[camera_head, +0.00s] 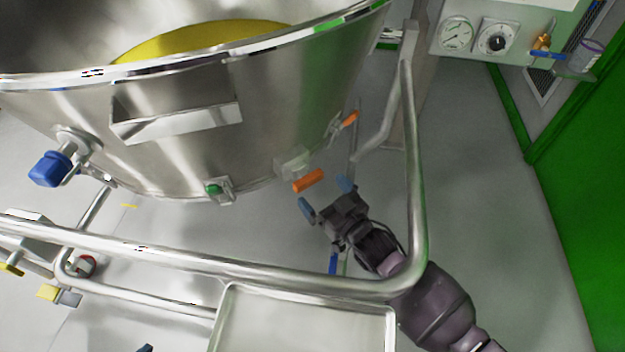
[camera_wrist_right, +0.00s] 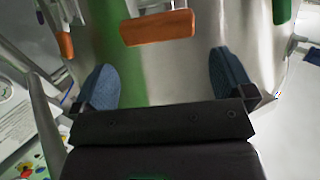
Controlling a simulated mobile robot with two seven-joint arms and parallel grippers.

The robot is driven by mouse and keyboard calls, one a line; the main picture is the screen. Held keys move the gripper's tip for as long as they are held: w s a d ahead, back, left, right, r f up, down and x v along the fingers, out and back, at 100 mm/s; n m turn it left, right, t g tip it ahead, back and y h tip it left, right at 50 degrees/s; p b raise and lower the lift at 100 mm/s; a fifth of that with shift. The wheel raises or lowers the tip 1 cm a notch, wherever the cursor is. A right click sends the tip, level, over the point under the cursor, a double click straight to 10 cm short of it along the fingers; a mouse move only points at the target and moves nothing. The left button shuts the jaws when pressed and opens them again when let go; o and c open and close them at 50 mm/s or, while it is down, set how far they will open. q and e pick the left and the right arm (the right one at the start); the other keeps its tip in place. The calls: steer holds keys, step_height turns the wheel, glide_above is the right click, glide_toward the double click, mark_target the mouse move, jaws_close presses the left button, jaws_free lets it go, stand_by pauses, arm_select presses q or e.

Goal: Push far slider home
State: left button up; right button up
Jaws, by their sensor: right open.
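A steel vessel (camera_head: 270,120) carries two orange-handled pieces low on its wall. The nearer orange handle (camera_head: 308,180) is on a small bracket, and the farther one (camera_head: 350,118) is up and to the right. A green-faced fitting (camera_head: 213,188) is to the left. I cannot tell which piece is the far slider. My right gripper (camera_head: 326,195) is open and empty, just below the nearer handle and apart from it. In the wrist view, that handle (camera_wrist_right: 158,27) lies beyond and between the blue fingertips (camera_wrist_right: 165,78); the other orange handle (camera_wrist_right: 66,45) is at left.
A blue valve (camera_head: 50,168) sticks out at left. A gauge panel (camera_head: 480,38) is at upper right. Grey floor lies right.

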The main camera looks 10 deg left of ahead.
steer(key=shift+p+v, duration=0.4)
steer(key=shift+v, duration=1.6)
steer(key=shift+s, duration=0.1)
